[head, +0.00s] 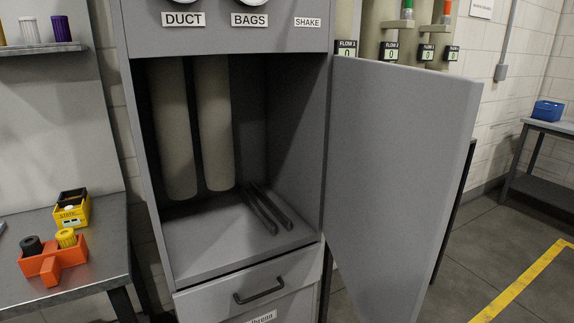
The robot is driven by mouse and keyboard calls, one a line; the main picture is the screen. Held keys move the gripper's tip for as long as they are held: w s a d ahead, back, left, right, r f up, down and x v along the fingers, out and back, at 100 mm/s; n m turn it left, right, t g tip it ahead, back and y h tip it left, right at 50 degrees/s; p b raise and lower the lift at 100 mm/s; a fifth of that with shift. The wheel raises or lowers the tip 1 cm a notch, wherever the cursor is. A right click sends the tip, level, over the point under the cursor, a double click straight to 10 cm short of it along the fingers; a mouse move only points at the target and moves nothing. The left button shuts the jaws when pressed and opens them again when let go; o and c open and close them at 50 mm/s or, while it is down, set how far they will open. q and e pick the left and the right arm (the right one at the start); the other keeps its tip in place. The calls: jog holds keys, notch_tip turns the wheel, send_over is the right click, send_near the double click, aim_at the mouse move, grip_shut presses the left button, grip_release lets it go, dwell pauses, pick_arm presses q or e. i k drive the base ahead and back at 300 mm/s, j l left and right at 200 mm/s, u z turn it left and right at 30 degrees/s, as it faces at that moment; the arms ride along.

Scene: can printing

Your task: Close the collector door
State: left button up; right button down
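The collector door (400,185) is a large flat grey panel. It stands wide open, hinged at the right side of the grey collector cabinet (228,30) and swung out to the right. Inside the open compartment, two tall beige filter bags (214,120) hang at the left and back. Two dark bars (266,208) lie on the compartment floor at the right. No handle shows on the visible face of the door. Neither of my grippers is in view.
A drawer with a black handle (260,290) sits below the compartment. A metal bench (85,265) at left holds an orange holder (52,262) and a yellow box (72,208). A blue bin (547,110) stands on a table at far right. Floor right of the door is clear.

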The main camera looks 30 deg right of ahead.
aim_at(400, 136)
jog(key=i+l, duration=0.1)
jog(key=l, duration=2.25)
jog(key=i+u, duration=0.05)
